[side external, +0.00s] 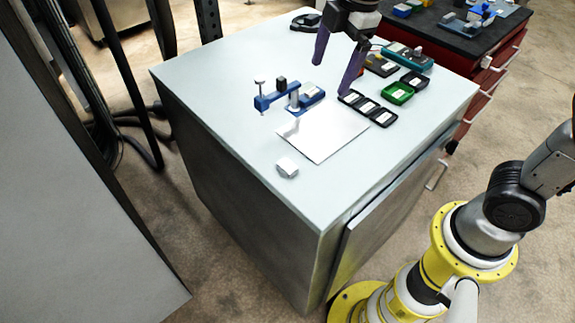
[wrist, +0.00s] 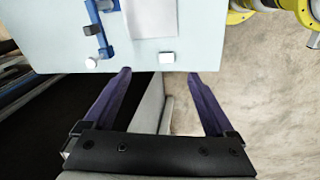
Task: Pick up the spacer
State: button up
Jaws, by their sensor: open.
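A small white block (side external: 287,168), which looks like the spacer, lies on the pale tabletop near its front edge. It also shows in the wrist view (wrist: 166,57), just beyond the line of my fingertips and between them sideways. My gripper (side external: 331,78) has two purple fingers spread wide, with nothing between them. It hangs over the table in the side view, apart from the block. In the wrist view my gripper (wrist: 160,73) points toward the table edge. A blue device (side external: 290,97) with upright posts stands behind the block.
A white sheet (side external: 323,130) lies flat beside the blue device. A black compartment tray (side external: 367,108), a green tray (side external: 398,93) and a teal tool (side external: 408,57) sit toward the right. The tabletop (side external: 230,110) left of the block is clear.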

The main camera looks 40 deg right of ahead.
jog(key=w+a+f+n+g, duration=0.2)
jog(key=w+a+f, duration=0.2)
jog(key=a+f, duration=0.25)
send_over(287, 166)
jog(key=shift+h, duration=0.3)
jog(key=f, duration=1)
jog(key=shift+s+a+f, duration=0.1)
jog(key=shift+s+f, duration=0.1)
jog(key=shift+w+f, duration=0.2)
jog(key=shift+f, duration=2.75)
grip_shut()
